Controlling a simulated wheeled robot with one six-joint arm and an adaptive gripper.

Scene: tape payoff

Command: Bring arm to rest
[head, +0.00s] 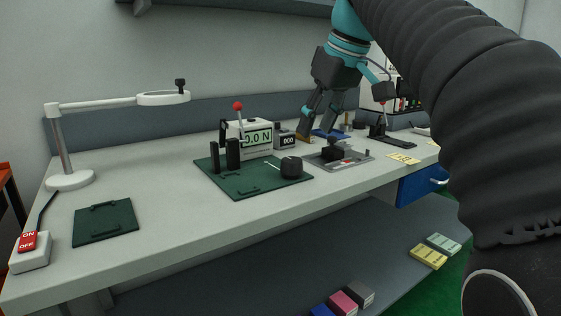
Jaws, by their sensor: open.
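My arm comes in from the upper right with a black ribbed sleeve and teal joints. My gripper (322,128) points down and to the left over the workbench (180,226). Its fingers are apart and nothing shows between them. It hangs behind and above a grey tray (361,157) that holds a small black block (333,153). Whether a fingertip touches anything there I cannot tell.
A tester with a 0.0 N display (257,138) and red-knobbed lever stands left of my gripper, behind a green mat (240,184) bearing a black roll (291,167). A white lamp (70,180) stands at left. The bench front is mostly clear.

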